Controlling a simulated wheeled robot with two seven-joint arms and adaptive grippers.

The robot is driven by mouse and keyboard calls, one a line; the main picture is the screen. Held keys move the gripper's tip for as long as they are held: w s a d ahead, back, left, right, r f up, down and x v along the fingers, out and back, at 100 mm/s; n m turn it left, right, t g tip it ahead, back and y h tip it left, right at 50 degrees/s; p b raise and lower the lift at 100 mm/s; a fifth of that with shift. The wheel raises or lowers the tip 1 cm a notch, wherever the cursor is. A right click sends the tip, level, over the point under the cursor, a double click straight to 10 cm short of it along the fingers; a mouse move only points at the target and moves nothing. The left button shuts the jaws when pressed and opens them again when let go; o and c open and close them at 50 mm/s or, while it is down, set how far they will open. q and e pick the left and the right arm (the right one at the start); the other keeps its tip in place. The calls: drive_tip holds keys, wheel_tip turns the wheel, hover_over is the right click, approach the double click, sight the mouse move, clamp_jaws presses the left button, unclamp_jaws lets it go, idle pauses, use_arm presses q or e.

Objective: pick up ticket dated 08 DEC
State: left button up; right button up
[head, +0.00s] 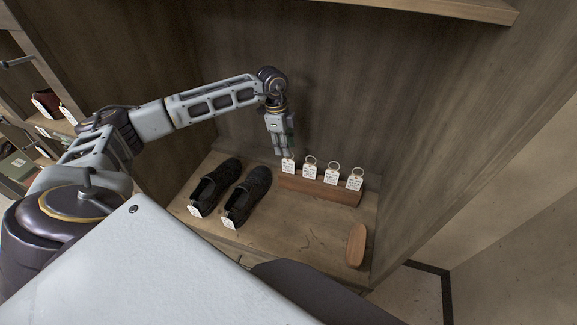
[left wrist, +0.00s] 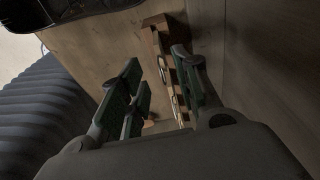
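Several white tickets with metal rings stand in a row on a long wooden holder (head: 318,191) on the shelf: the leftmost ticket (head: 288,167), a second ticket (head: 310,172), a third ticket (head: 331,176) and the rightmost ticket (head: 355,183). Their print is too small to read, so I cannot tell which is dated 08 DEC. My left gripper (head: 283,153) points down just above the leftmost ticket. In the left wrist view my left gripper (left wrist: 158,65) has its fingers apart, with part of the wooden holder (left wrist: 156,32) seen beyond the gap. My right gripper is not in view.
A pair of black shoes, the left shoe (head: 213,186) and right shoe (head: 247,195), stands left of the holder with tags at their near ends. An oval wooden piece (head: 356,244) lies at the front right. Cubby walls close in the back and right; the middle front is clear.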

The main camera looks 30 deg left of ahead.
sight(288, 160)
use_arm(q)
drive_tip(key=shift+d+f, duration=0.2)
drive_tip(key=shift+f, duration=1)
drive_tip(key=shift+w+d+f+p, duration=0.1)
drive_tip(key=shift+d+f+p, duration=0.1)
drive_tip(key=shift+f, duration=0.65)
drive_tip(key=shift+d+f+p, duration=0.15)
drive_tip(key=shift+f+p, duration=0.05)
drive_tip(key=shift+f, duration=0.65)
drive_tip(key=shift+w+d+f+p, duration=0.1)
drive_tip(key=shift+d+f+p, duration=0.1)
drive_tip(key=shift+f, duration=0.65)
clamp_jaws()
